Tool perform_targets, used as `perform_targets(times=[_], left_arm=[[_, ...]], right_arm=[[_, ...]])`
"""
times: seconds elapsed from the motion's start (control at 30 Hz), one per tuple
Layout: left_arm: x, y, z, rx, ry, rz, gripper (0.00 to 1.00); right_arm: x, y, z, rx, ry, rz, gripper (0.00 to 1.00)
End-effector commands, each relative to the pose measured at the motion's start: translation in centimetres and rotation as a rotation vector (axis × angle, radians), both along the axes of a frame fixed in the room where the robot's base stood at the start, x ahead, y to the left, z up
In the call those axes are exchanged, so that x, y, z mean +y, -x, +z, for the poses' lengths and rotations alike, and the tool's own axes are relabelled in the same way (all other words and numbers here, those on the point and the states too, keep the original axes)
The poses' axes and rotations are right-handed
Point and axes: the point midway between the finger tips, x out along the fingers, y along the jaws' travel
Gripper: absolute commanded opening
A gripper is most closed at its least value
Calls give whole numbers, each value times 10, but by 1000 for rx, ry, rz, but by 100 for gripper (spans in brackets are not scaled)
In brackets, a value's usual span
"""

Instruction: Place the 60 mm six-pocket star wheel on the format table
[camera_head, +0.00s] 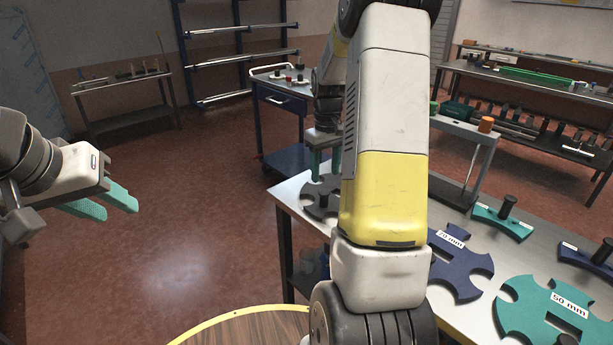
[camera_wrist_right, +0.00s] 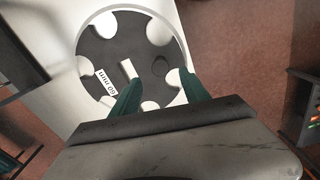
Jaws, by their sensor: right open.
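The 60 mm star wheel (camera_wrist_right: 92,57) is dark grey, with rounded pockets and an upside-down "60 mm" label in the right wrist view. It lies flat near the left end of the steel table in the head view (camera_head: 313,209), partly hidden by my right arm. My right gripper (camera_wrist_right: 160,77) is open, its green fingers apart over the wheel, holding nothing; it also shows in the head view (camera_head: 324,175). I cannot tell whether the fingertips touch the wheel. My left gripper (camera_head: 119,210) is open and empty at the far left. I cannot tell which surface is the format table.
A blue 70 mm wheel (camera_head: 447,268), a teal 50 mm wheel (camera_head: 517,318) and teal (camera_head: 515,228) and blue (camera_head: 577,254) guide pieces lie along the steel table. A round wooden top (camera_head: 250,328) with a yellow rim is at the bottom. A blue cart (camera_head: 283,125) stands behind.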

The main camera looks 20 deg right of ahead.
Motion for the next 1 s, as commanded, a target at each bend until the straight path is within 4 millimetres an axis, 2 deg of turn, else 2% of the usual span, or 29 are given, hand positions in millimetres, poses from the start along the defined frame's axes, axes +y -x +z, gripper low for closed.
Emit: perform_targets(times=[0.1, 0.23, 0.37, 0.47, 0.6, 0.7, 0.83, 1.0], left_arm=[[0, 0, 0, 0, 0, 0, 36], [0, 0, 0, 0, 0, 0, 36], [0, 0, 0, 0, 0, 0, 36], [0, 0, 0, 0, 0, 0, 36], [0, 0, 0, 0, 0, 0, 36], [0, 0, 0, 0, 0, 0, 36], [0, 0, 0, 0, 0, 0, 36], [0, 0, 0, 0, 0, 0, 36]], right_arm=[[0, 0, 16, -2, 1, 0, 54], [2, 1, 27, -6, -1, -2, 54], [18, 13, 54, -53, -13, -15, 54], [42, 36, 87, -121, -32, -36, 54], [80, 81, 130, -231, -75, -71, 54], [105, 117, 151, -306, -113, -95, 54], [133, 165, 167, -396, -164, -125, 54], [156, 212, 169, -480, -221, -154, 54]])
